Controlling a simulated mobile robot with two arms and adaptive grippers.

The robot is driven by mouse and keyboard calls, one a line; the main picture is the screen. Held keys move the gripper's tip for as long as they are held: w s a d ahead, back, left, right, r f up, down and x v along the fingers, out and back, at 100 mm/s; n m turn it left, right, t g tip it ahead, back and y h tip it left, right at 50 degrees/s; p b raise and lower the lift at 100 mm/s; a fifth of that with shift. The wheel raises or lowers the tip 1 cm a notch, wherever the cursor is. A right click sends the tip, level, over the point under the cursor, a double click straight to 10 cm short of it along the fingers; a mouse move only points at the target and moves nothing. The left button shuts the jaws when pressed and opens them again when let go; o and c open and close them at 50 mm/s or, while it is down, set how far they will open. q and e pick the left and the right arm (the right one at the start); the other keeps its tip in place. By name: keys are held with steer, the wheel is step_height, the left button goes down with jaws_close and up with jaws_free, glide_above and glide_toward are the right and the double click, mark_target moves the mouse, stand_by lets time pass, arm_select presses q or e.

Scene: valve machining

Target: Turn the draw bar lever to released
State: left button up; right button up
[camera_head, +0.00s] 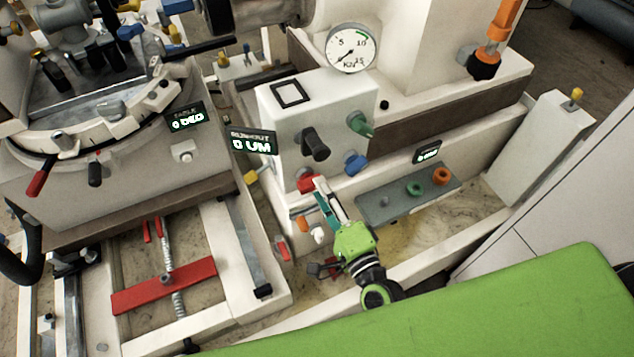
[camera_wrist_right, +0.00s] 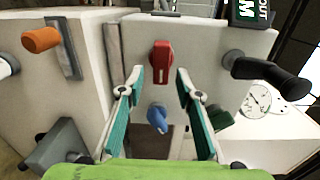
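I cannot read a label naming the draw bar lever. A red lever (camera_head: 308,182) sits low on the front of the white headstock box (camera_head: 278,135). In the right wrist view the red lever (camera_wrist_right: 161,62) stands upright on the white face. My right gripper (camera_head: 319,187) is close to it. In the wrist view its two teal-padded fingers (camera_wrist_right: 160,76) are spread with the red lever between or just beyond their tips; contact cannot be told. A blue lever (camera_head: 356,163), a green lever (camera_head: 361,126) and a black handle (camera_head: 315,144) are nearby. My left gripper is not in view.
A round KN gauge (camera_head: 352,48) stands on top. An orange lever (camera_head: 302,223), white knob (camera_head: 319,234) and another red lever (camera_head: 283,250) sit lower, near my right arm. A grey tray (camera_head: 385,207) with coloured rings lies to the right. A RUNOUT display (camera_head: 252,143) reads 0 UM.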

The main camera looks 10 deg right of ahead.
steer(key=s+d, duration=0.1)
steer(key=s, duration=0.7)
steer(key=shift+s+d, duration=0.15)
steer(key=shift+d, duration=0.15)
